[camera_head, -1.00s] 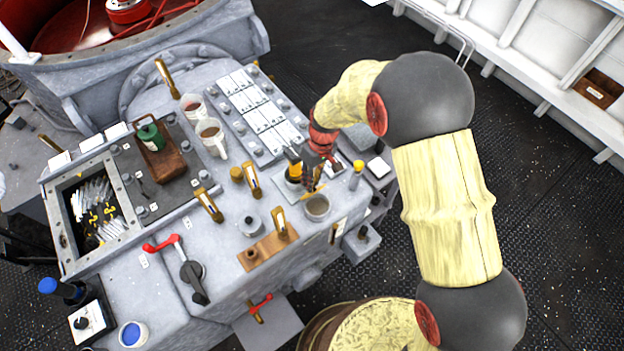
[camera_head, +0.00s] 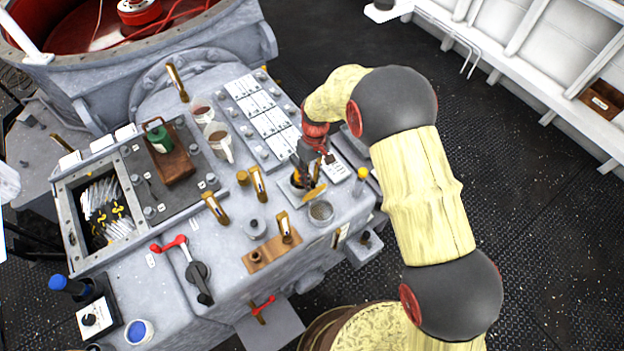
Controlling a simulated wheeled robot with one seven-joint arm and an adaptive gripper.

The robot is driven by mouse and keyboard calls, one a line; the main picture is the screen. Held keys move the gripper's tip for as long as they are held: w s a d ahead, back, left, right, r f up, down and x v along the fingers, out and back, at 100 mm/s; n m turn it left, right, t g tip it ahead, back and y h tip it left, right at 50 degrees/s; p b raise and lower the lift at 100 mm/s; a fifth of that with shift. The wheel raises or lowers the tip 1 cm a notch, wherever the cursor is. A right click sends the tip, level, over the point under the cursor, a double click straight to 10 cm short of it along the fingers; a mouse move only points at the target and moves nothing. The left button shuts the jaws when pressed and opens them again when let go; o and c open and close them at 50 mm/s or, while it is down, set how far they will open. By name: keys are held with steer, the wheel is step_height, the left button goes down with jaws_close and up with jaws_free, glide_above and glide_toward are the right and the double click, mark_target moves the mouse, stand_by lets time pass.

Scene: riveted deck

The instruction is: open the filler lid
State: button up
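The filler appears to be the small round fitting near the right end of the grey machine top, with a dark opening partly hidden by my gripper. A yellow-brass flap or disc (camera_head: 315,193), which looks like its lid, stands tilted beside the fitting, close to my fingers. My gripper (camera_head: 302,180) points down at this fitting from the red wrist. Its dark fingers are small and overlap the fitting, so I cannot tell whether they touch the lid or how far apart they are.
A round grey cup (camera_head: 321,212) stands just in front of the fitting. A yellow-topped post (camera_head: 360,180) is to its right. Dark floor lies beyond.

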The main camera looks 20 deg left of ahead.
steer(key=shift+o, duration=1.4)
steer(key=shift+d, duration=0.1)
steer(key=v, duration=1.2)
